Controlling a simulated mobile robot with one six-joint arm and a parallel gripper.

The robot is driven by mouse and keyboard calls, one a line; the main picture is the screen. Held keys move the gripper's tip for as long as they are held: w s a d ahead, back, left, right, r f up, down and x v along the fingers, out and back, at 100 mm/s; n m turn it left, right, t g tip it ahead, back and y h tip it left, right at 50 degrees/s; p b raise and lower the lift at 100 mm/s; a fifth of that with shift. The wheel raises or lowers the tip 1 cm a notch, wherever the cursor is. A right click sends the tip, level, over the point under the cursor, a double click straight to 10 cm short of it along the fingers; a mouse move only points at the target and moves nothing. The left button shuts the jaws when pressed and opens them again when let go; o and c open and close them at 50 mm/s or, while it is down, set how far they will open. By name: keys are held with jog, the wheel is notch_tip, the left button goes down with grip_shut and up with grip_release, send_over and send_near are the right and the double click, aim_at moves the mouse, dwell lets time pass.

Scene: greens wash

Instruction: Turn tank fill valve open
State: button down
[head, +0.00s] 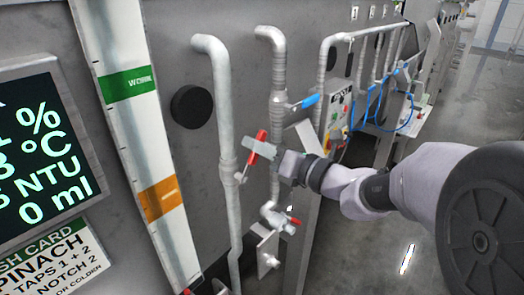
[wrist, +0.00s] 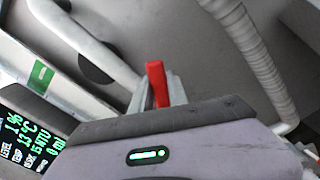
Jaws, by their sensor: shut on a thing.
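A red valve handle (head: 254,150) sits on the left vertical white pipe (head: 222,110) of the steel machine. My gripper (head: 262,152) is shut on this red handle. In the wrist view the red handle (wrist: 157,84) stands up between my gripper's fingers (wrist: 158,92). The fingers hide part of the handle and the valve body. Which valve is the tank fill valve cannot be read from any label.
A blue handle (head: 305,102) is on the pipe to the right, close above my gripper. Another red-handled valve (head: 291,220) is below. A display (head: 40,150) and a gauge strip (head: 135,110) are at the left. Open floor (head: 410,245) lies at the right.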

jog(key=shift+s+a+r+n+b, duration=0.2)
jog(key=shift+s+a+n+b, duration=0.25)
jog(key=shift+n, duration=0.55)
jog(key=shift+s, duration=0.15)
jog(key=c, duration=1.3)
grip_release()
jog(key=shift+r, duration=0.1)
jog(key=shift+d, duration=0.1)
